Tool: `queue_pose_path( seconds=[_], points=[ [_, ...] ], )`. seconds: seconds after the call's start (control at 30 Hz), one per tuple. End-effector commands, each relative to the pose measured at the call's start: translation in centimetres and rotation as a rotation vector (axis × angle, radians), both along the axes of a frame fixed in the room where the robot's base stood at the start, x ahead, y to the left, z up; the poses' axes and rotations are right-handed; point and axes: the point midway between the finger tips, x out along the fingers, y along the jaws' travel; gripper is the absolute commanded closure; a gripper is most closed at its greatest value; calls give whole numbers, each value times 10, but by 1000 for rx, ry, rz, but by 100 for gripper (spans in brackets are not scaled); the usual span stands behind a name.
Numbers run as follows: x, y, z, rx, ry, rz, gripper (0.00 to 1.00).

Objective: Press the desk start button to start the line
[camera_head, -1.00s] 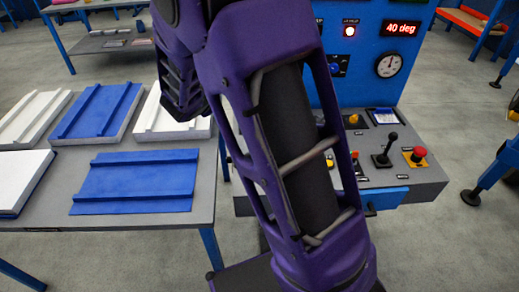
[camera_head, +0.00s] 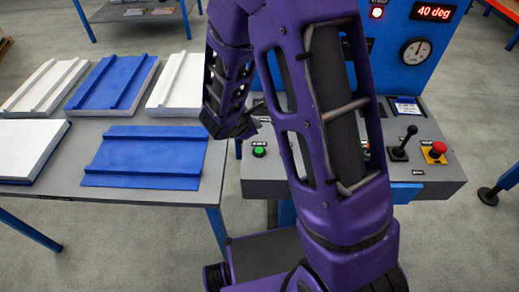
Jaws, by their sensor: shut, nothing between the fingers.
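The desk (camera_head: 455,185) is a grey sloped console with a blue panel behind it. A green button (camera_head: 259,151) sits at the left end of its top, under a small label I cannot read. It is likely the start button. My gripper (camera_head: 252,128) is shut and empty, above and slightly left of the green button, apart from it as far as I can tell. My purple arm crosses the middle of the desk and hides part of its controls.
A black lever (camera_head: 402,143) and a red button on a yellow plate (camera_head: 436,151) stand at the desk's right. A gauge (camera_head: 416,51) and a red "40 deg" display (camera_head: 435,12) are on the panel. A table (camera_head: 60,207) with blue and white panels stands left.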

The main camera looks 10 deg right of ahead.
Motion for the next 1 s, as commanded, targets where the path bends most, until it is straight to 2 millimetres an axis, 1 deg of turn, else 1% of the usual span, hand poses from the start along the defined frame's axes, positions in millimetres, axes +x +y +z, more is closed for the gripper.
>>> queue_pose_path(
  seconds=[0.17, 0.27, 0.3, 0.5, 0.7, 1.0],
  points=[
    [0, 0, -18, -2, 4, 0, 100],
    [-1, 0, -34, -2, 4, 1, 100],
    [0, 0, -43, -1, 3, 0, 100],
    [0, 0, -72, 0, 0, 0, 100],
    [0, 0, -84, 0, -1, 0, 100],
    [0, 0, -86, 1, 0, -1, 100]
  ],
)
